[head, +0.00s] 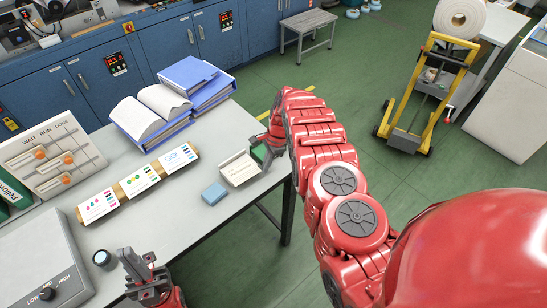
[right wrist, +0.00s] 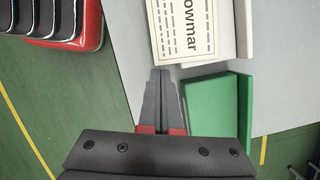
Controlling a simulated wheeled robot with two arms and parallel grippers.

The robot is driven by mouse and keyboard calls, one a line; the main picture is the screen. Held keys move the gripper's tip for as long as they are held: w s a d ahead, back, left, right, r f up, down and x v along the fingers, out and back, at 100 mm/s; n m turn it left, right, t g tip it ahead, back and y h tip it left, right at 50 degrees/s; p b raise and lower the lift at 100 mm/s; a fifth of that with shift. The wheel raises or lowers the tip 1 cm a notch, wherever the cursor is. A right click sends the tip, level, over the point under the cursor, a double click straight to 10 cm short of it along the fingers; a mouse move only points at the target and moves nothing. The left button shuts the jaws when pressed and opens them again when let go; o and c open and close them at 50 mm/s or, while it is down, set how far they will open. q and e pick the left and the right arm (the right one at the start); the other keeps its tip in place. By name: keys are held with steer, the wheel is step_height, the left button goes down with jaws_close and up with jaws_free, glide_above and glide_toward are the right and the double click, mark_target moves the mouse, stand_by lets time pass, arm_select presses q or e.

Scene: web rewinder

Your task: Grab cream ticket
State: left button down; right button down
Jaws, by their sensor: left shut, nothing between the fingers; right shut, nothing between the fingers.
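The cream ticket (head: 240,168), a card with dark print, is near the right edge of the grey table; whether it lies flat or leans on the white piece beside it I cannot tell. It shows in part at the top of the right wrist view (right wrist: 182,30). My right gripper (right wrist: 160,75) is shut and empty, its tips just short of the ticket's near edge, with a green block (right wrist: 214,105) to their right. In the head view the right gripper (head: 268,162) is partly hidden by its wrist. My left gripper (head: 146,275) is shut and empty at the table's front.
Further left are a board of colour cards (head: 139,184), an open binder (head: 150,113), a slider panel (head: 55,158) and a knob box (head: 42,265). The floor lies beyond the table's right edge.

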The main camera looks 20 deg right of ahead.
steer(key=shift+a, duration=0.15)
steer(key=shift+a+f+b, duration=0.15)
steer(key=shift+a+b, duration=0.3)
steer(key=shift+s+a, duration=0.1)
steer(key=shift+a, duration=0.35)
